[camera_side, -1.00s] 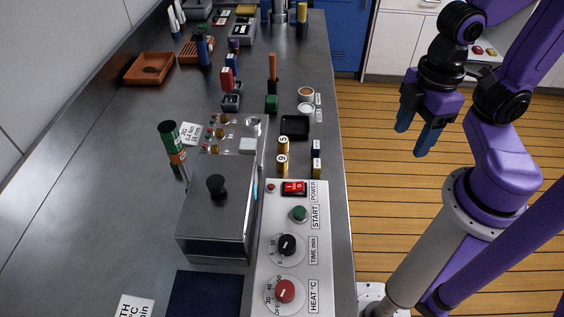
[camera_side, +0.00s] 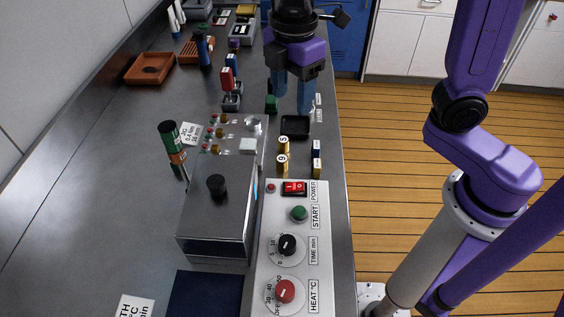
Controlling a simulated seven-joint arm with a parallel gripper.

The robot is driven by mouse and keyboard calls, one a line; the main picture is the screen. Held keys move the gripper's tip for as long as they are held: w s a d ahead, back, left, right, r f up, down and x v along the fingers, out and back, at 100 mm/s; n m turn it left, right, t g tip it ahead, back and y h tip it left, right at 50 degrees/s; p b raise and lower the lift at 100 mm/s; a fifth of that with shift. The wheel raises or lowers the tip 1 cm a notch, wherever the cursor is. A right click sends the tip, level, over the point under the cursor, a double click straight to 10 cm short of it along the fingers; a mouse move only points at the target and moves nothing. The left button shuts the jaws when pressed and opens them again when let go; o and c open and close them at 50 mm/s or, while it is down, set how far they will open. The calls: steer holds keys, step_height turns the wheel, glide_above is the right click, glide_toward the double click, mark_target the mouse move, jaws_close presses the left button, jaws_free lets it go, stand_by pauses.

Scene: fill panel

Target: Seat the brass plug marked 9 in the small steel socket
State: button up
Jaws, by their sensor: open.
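The brass plug marked 9 (camera_side: 282,167) stands upright on the steel bench, just behind the white control box. A second brass plug (camera_side: 284,146), with a mark that looks like 5, stands right behind it. A clear fill panel (camera_side: 237,134) with brass and red fittings lies to their left. A small round steel fitting (camera_side: 254,124) at its back right may be the small steel socket; its detail is too small to tell. My gripper (camera_side: 291,103) points down with open blue fingers above the bench, behind the plugs and black tray. It holds nothing visible.
A black tray (camera_side: 295,127) sits between my gripper and the plugs. The steel box with a black knob (camera_side: 217,205) and the control box (camera_side: 291,245) fill the front.

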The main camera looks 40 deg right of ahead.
steer(key=w, duration=0.1)
glide_above(282, 158)
steer(key=f, duration=1.1)
steer(key=shift+s+f, duration=0.3)
steer(key=shift+f, duration=0.1)
steer(key=shift+w+f, duration=0.15)
steer(key=shift+f, duration=1.2)
steer(key=shift+w+f, duration=0.1)
steer(key=shift+f, duration=1.25)
jaws_close()
